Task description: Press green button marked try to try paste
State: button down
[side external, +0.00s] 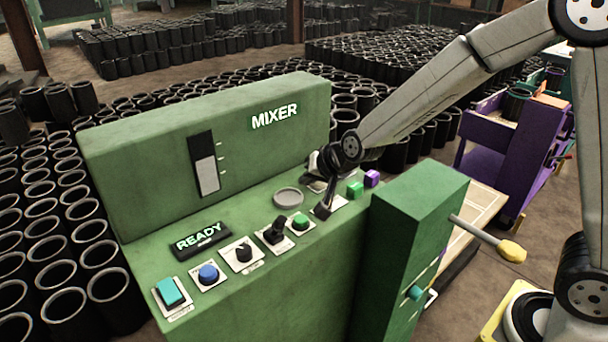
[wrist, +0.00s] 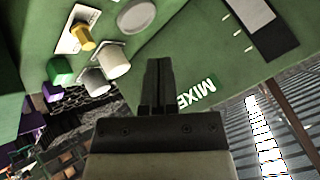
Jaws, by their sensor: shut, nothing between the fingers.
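A round green button (side external: 300,222) sits on a white plate on the sloping front of the green mixer (side external: 215,130). Its label is too small to read, so I cannot confirm the word "try". My gripper (side external: 322,211) is shut and empty, fingers pointing down, just right of this button and apart from it. The wrist view shows the two fingers of my gripper (wrist: 158,62) together, over the green housing. The round green button does not clearly show in the wrist view.
Left of the button are a black switch (side external: 275,233), a black knob (side external: 243,253), a blue button (side external: 208,273) and a teal switch (side external: 170,291). A green block (side external: 354,189) and purple block (side external: 371,178) lie right. A tall green box (side external: 415,225) stands front right.

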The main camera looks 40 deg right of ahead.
aim_at(303, 220)
jog(key=shift+w+a+r+m, duration=0.2)
jog(key=shift+w+a+m, duration=0.1)
jog(key=shift+w, duration=0.35)
jog(key=shift+d+f, duration=0.1)
jog(key=shift+f, duration=0.05)
jog(key=shift+f, duration=4.25)
jog(key=shift+f, duration=0.85)
jog(key=shift+r, duration=0.8)
jog(key=shift+r, duration=2.55)
